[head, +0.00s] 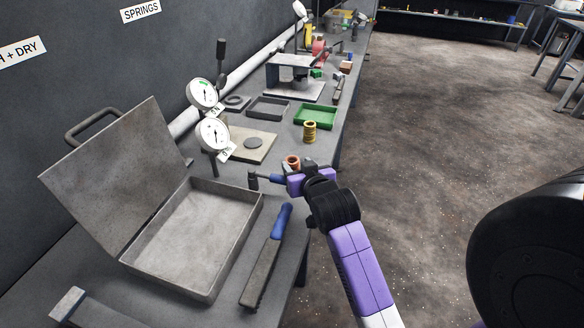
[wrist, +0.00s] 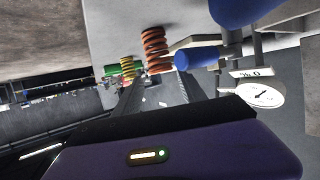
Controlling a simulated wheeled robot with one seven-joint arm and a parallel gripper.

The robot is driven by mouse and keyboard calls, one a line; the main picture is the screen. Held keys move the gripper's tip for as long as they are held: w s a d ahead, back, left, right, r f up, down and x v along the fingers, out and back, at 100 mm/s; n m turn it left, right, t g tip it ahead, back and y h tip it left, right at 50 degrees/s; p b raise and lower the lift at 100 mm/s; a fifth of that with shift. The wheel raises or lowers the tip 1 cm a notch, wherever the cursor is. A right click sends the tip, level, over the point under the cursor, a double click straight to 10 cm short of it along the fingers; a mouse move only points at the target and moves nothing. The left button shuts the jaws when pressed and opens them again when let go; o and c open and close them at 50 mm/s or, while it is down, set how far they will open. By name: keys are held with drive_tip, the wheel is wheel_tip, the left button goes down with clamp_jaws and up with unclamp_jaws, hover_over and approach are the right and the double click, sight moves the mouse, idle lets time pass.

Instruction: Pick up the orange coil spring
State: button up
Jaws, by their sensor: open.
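The orange coil spring (wrist: 155,48) stands just beyond my gripper in the wrist view, roughly in line with the gap between the fingers. In the head view the spring (head: 292,161) shows only in part, its lower portion hidden behind my gripper. My gripper (wrist: 157,82) is open and empty, its two dark fingers apart. In the head view my purple and black gripper (head: 294,179) is over the bench's right side, close to the spring. I cannot tell whether a finger touches it.
A yellow spring (head: 309,132) stands behind, before a green tray (head: 316,117). A blue-handled tool (head: 270,178) with a dark end lies just left of my gripper; it shows close to the spring in the wrist view. Dial gauges (head: 213,134) and an open metal case (head: 240,222) are left.

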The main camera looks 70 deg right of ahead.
sight(290, 159)
drive_tip(key=shift+p+x, duration=0.4)
drive_tip(key=shift+x, duration=2.35)
drive_tip(key=shift+a+f, duration=0.1)
drive_tip(key=shift+a, duration=0.05)
clamp_jaws()
